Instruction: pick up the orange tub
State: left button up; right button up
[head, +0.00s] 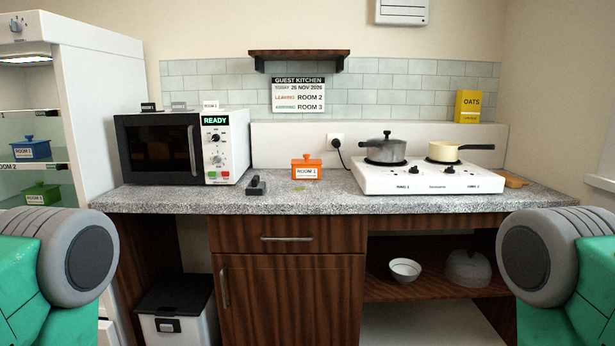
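The orange tub (306,168) is a small lidded box with a knob on top and a white label reading "ROOM 1". It stands upright on the grey speckled counter (325,203), between the microwave and the hob. Parts of both my arms show at the lower left and lower right edges, well apart from the tub. Neither of my grippers is in view. Nothing touches the tub.
Left of the tub are a dark block (256,186) and a microwave (172,147). On its right, a white hob (430,179) carries a grey pot (384,151) and a cream pan (443,152). An open fridge (85,110) stands far left. Counter before the tub is mostly clear.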

aim_at(299, 172)
jog(key=z, duration=0.35)
jog(key=i+j+z, duration=0.15)
jog(key=z, duration=0.25)
jog(key=j+z, duration=0.35)
jog(key=i+j+z, duration=0.1)
jog(key=j+z, duration=0.7)
jog(key=l, duration=0.1)
